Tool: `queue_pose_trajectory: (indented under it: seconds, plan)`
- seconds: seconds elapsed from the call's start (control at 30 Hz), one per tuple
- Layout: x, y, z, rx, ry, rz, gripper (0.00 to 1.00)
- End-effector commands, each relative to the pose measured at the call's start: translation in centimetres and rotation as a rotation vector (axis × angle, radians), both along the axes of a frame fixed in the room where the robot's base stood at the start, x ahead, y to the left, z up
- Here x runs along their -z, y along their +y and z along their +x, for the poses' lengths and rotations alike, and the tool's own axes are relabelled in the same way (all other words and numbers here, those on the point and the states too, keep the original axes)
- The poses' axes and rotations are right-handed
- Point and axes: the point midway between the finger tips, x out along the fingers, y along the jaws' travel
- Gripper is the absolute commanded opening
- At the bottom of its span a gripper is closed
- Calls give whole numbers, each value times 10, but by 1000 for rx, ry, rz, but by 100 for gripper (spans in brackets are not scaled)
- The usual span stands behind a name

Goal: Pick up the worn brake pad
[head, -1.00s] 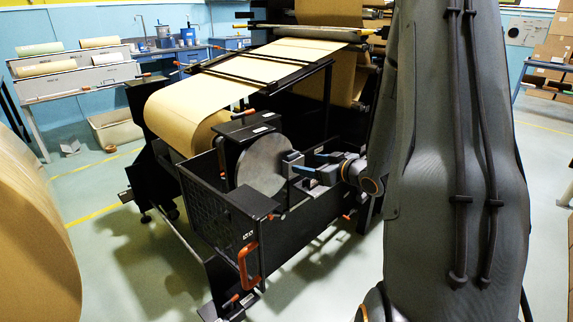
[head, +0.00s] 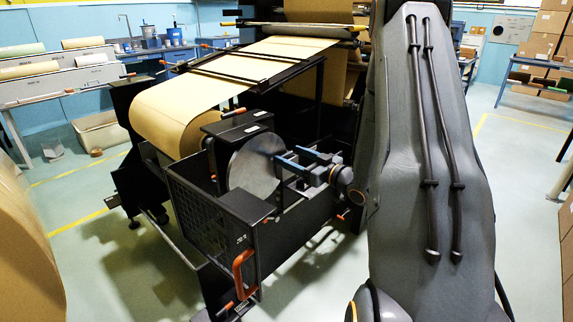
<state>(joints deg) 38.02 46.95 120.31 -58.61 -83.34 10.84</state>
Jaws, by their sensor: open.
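A grey brake disc (head: 252,170) stands upright inside a black open-topped guard frame (head: 250,232) on the machine. My gripper (head: 283,164) reaches in from the right, above the frame. Its blue-grey fingers are open and point left, at the right edge of the disc. In this view their tips overlap the disc edge, and I cannot tell whether they touch anything. Dark parts lie below and between the fingers. The worn brake pad cannot be told apart from them; it is small or hidden there.
The guard has an orange handle (head: 243,270) at its front. A black housing (head: 237,128) stands behind the disc. A kraft paper roll (head: 175,110) feeds the machine. Another large roll (head: 25,250) is close at the left. Open floor lies at front left.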

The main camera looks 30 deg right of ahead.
Motion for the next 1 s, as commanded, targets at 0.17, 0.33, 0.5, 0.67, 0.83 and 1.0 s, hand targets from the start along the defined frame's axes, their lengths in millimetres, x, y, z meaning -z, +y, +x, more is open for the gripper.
queue_pose_trajectory:
  seconds: [0.17, 0.33, 0.5, 0.67, 0.83, 1.0]
  plan:
    - [0, 3, 7, -1, 1, 1, 66]
    - [0, 3, 7, 0, 1, 0, 64]
    - [0, 3, 7, 0, 1, 0, 35]
    - [0, 3, 7, 0, 1, 0, 19]
    - [-1, 3, 7, 0, 1, 0, 19]
    - [-7, 3, 7, 0, -1, -2, 19]
